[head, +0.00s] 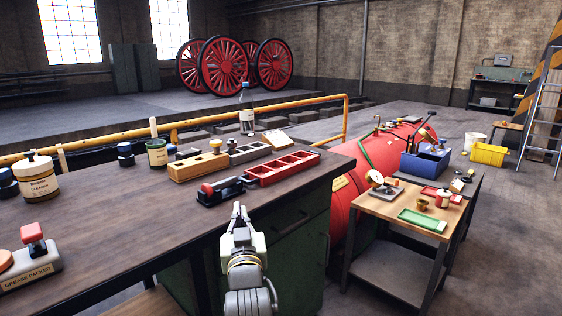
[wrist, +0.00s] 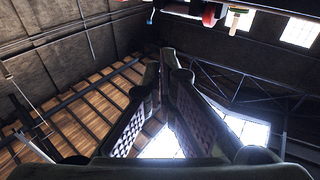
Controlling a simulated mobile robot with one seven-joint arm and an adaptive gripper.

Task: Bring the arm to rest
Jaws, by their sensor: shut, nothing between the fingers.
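My gripper (head: 239,212) is in front of the edge of the dark workbench (head: 130,219), pointing up, with its fingertips together and nothing between them. The wrist view looks up past the fingers (wrist: 164,60), which meet at their tips, to the roof and windows. My gripper is apart from the things on the bench. The nearest is a small black device with a red knob (head: 220,191), just behind the fingertips in the picture. Part of the bench edge shows at the top of the wrist view.
A red tray (head: 283,168), a wooden block (head: 198,166), a bottle (head: 246,110) and a cleaner jar (head: 37,178) stand on the bench. To the right are a red boiler (head: 350,205) and a small wooden table (head: 393,205) with parts. Floor is open at the far right.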

